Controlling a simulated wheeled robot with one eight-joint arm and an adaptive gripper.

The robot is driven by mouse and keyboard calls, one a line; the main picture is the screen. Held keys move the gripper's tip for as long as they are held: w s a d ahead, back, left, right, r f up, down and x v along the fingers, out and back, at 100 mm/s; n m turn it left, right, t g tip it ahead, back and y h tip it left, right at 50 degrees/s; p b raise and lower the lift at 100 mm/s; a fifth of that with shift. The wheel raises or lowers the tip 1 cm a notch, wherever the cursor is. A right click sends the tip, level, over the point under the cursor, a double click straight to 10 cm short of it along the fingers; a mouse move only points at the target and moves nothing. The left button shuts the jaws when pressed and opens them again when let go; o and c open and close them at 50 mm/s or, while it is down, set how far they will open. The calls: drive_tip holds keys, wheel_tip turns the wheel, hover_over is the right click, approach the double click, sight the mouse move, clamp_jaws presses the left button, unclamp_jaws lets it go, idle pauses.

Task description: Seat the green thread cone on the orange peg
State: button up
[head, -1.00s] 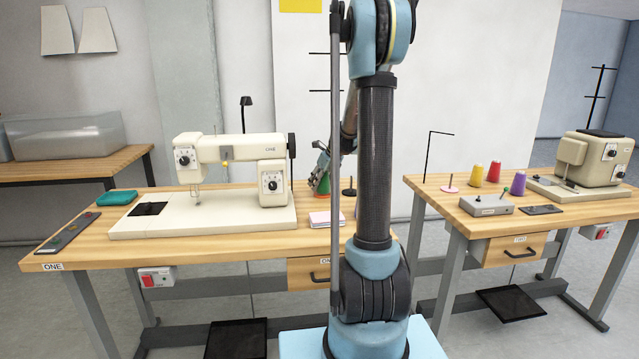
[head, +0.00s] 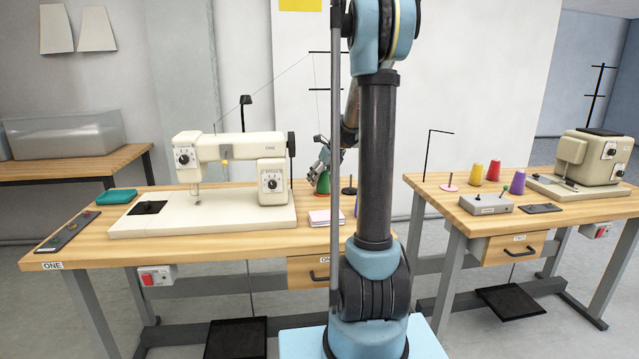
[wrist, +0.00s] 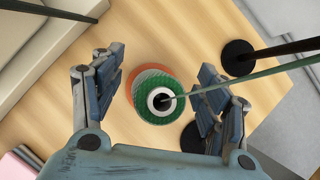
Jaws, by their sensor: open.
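The green thread cone (head: 323,184) stands upright at the right part of table ONE, beside the sewing machine. In the wrist view the cone (wrist: 143,108) is seen from above, with a pale ring and dark centre at its top. Part of the orange peg's round base (wrist: 134,76) shows under the cone's upper left edge; the cone hides the rest. My gripper (head: 319,170) is just above the cone in the head view. In the wrist view my gripper (wrist: 160,85) is open, with fingers apart on both sides of the cone and clear gaps.
A black disc with a rod (wrist: 238,57) and another black disc (wrist: 190,137) are near the right finger. A thin green line runs from the cone's top to the right.

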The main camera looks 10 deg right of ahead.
drive_tip(key=v, duration=0.9)
drive_tip(key=shift+r, duration=0.3)
drive_tip(key=shift+s+d, duration=0.15)
